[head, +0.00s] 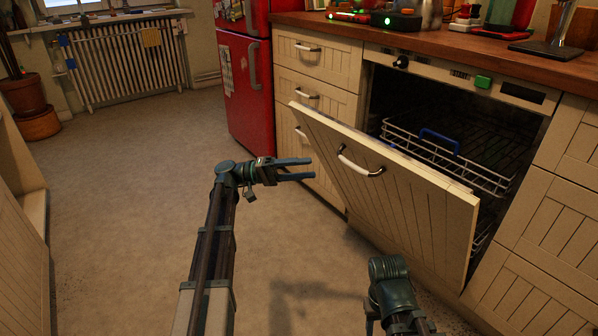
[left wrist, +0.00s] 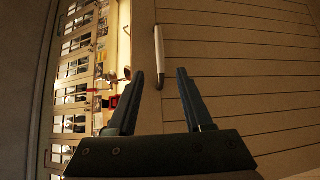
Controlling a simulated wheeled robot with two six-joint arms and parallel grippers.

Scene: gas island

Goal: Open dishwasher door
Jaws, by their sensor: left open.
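The dishwasher door (head: 395,190) is a cream panelled front, tilted partly open toward me, with its top edge leaning out from the counter. Its curved metal handle (head: 362,166) is on the upper part. My left gripper (head: 312,169) is open and empty, left of the door and apart from the handle. In the left wrist view the open fingers (left wrist: 165,82) point toward the door panel (left wrist: 235,70), and the handle (left wrist: 159,55) shows beyond the fingertips. My right arm shows at the bottom of the head view, but its fingertips cannot be made out.
Inside the dishwasher is a wire rack (head: 450,158) with a blue handle. Cream drawers (head: 316,58) and a red fridge (head: 243,85) stand to its left. A wooden counter (head: 440,45) with tools runs above. The floor (head: 130,180) on the left is clear.

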